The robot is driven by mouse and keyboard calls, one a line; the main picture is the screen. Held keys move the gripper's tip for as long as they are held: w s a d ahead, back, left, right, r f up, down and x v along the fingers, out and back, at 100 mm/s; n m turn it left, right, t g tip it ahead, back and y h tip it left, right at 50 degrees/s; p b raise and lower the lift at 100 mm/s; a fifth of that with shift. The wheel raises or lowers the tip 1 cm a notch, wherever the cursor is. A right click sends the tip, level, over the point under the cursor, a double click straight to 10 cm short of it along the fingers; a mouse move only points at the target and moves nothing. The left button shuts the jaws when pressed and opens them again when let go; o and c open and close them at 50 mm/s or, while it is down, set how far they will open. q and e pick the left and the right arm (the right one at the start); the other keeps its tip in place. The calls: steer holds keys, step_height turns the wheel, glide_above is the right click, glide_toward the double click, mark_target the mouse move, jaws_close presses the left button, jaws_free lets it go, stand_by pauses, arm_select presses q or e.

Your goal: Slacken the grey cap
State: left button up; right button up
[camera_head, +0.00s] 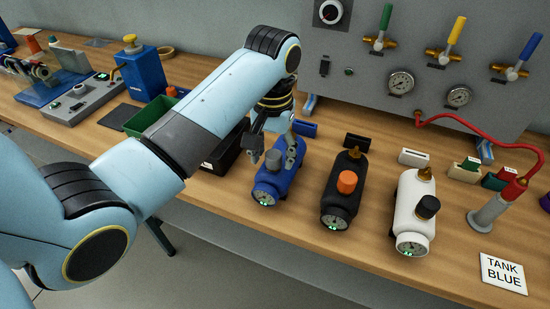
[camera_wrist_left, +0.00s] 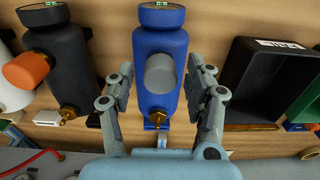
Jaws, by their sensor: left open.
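The grey cap (camera_head: 273,159) sits on the side of the blue tank (camera_head: 268,187), which lies on the bench with its gauge end toward the front edge. In the left wrist view the grey cap (camera_wrist_left: 160,73) is near the middle, on the blue tank (camera_wrist_left: 158,38). My left gripper (camera_head: 272,148) is open over the blue tank. In the wrist view its fingers stand on either side of the tank and cap, with gaps to the cap; I cannot tell their exact height. My right gripper is not in view.
A black tank with an orange cap (camera_head: 347,182) and a white tank with a black cap (camera_head: 428,206) lie to the right. A black bin (camera_wrist_left: 262,75) is close beside the blue tank. A valve panel (camera_head: 420,60) stands behind. A "TANK BLUE" card (camera_head: 503,271) lies front right.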

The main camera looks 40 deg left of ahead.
arm_select(q)
steer(key=shift+f, duration=0.25)
steer(key=shift+w+a+f, duration=0.1)
steer(key=shift+w+f, duration=0.1)
steer(key=shift+w, duration=0.05)
steer(key=shift+s, duration=0.1)
steer(key=shift+r+m+p, duration=0.2)
steer(key=shift+m+p, duration=0.2)
steer(key=shift+m, duration=0.2)
steer(key=shift+f+m, duration=0.15)
steer(key=shift+m, duration=1.05)
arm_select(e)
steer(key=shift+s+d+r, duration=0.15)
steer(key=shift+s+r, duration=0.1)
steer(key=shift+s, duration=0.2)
arm_select(q)
steer(key=shift+m, duration=0.3)
